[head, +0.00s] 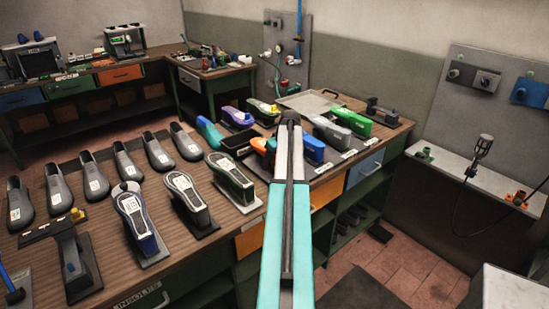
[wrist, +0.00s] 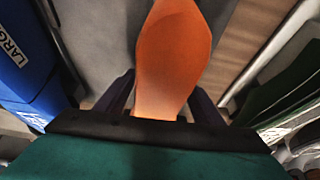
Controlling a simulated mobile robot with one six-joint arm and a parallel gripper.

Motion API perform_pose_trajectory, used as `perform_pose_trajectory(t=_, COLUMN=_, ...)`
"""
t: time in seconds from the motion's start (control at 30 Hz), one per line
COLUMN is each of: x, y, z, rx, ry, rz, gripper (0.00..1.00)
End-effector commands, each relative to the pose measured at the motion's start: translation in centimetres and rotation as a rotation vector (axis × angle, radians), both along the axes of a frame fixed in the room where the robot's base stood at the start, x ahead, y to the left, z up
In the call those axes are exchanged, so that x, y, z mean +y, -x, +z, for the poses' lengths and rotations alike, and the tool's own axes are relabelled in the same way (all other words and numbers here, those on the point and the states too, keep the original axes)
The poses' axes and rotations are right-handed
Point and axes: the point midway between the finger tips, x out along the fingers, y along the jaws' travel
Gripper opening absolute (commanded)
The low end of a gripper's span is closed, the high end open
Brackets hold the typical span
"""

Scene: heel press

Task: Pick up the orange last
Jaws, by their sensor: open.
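The orange last (wrist: 172,50) fills the middle of the wrist view, its sole-shaped face toward the camera. Its narrow lower end lies between the two dark fingers of my gripper (wrist: 160,92). The fingers are apart, one on each side of the last, and I cannot tell whether either touches it. In the head view only a small orange part (head: 271,145) shows beside my arm, which hides the rest of it and my gripper.
A blue labelled item (wrist: 22,55) is close on the left in the wrist view, and a dark green one (wrist: 285,90) on the right. In the head view, a blue last (head: 313,150) and green lasts (head: 352,121) stand beside my arm. Several grey lasts (head: 60,188) line the bench.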

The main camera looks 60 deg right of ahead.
Motion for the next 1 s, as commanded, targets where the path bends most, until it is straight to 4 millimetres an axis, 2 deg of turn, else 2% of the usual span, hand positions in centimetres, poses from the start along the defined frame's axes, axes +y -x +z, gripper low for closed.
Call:
perform_pose_trajectory(t=0.23, x=-0.02, y=0.05, z=0.03, rx=0.0, ry=0.0, rz=-0.001, gripper=0.6)
perform_pose_trajectory(t=0.53, x=-0.05, y=0.08, z=0.03, rx=0.0, ry=0.0, rz=-0.001, gripper=0.09)
perform_pose_trajectory(t=1.0, x=-0.13, y=0.07, z=0.55, rx=-0.002, ry=0.001, rz=-0.001, gripper=0.09)
